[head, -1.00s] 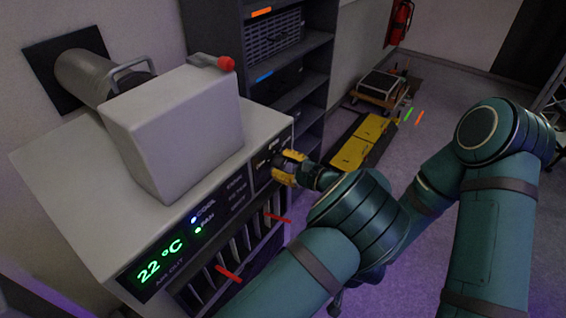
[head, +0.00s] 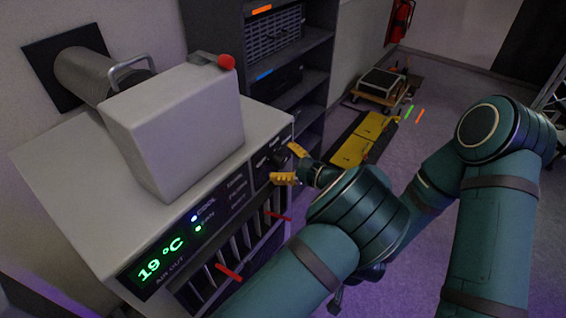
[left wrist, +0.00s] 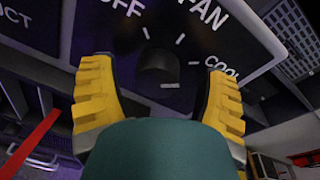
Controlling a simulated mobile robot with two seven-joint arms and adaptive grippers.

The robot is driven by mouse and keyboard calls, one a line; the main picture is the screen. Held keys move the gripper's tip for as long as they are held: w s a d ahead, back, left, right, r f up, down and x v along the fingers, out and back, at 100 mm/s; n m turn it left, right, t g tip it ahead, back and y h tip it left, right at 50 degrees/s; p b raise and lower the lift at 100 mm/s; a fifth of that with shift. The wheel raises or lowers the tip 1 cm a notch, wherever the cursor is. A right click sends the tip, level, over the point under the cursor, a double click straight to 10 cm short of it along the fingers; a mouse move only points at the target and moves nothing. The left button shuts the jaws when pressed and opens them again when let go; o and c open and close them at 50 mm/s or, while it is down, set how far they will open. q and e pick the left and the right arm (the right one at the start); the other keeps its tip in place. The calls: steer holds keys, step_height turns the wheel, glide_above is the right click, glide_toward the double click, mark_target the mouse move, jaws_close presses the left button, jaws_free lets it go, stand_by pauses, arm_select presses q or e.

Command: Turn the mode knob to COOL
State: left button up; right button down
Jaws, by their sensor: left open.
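The mode knob (head: 278,158) is dark and round, on the front panel of the grey cooling unit (head: 65,190). The display (head: 160,260) reads 19 °C. A blue light shows by COOL and a green one by FAN. My right gripper is not in view.
A grey box (head: 175,130) with a red-tipped lever sits on the unit. Red strips (head: 229,272) stick out from the vents below the panel. A dark shelf rack (head: 285,60) stands behind. The floor to the right has a yellow case (head: 365,138) and a cart.

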mark_target(283, 158)
arm_select(q)
step_height(283, 158, up, 10)
steer(key=shift+f, duration=0.15)
stand_by(0.7)
